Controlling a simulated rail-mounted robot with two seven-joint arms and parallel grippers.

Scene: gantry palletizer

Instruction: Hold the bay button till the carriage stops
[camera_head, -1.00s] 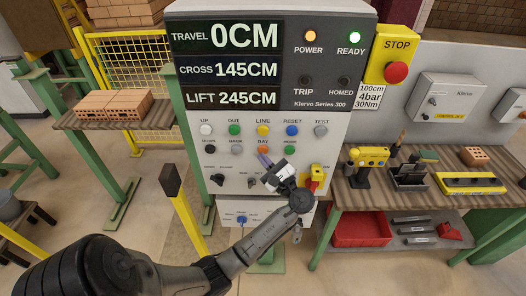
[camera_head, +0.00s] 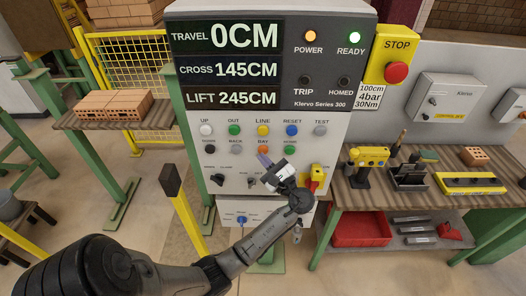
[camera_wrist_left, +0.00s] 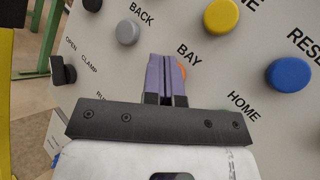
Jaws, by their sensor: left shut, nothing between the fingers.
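The control panel (camera_head: 340,150) stands upright in front of me. Its orange bay button (camera_head: 263,150) is in the lower button row, under the yellow line button (camera_head: 263,130). My left gripper (camera_head: 264,159) is shut and empty, with its purple fingertips just below the bay button. In the left wrist view the closed fingers (camera_wrist_left: 166,65) cover most of the bay button, and a sliver of orange (camera_wrist_left: 182,72) shows beside them. I cannot tell whether they touch it. The display (camera_head: 228,66) reads travel 0CM, cross 145CM, lift 245CM. I cannot make out the carriage. My right gripper is out of view.
A red stop button (camera_head: 397,72) sits on a yellow box at upper right. A tool bench (camera_head: 420,196) stands right, and a brick stand (camera_head: 70,119) left.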

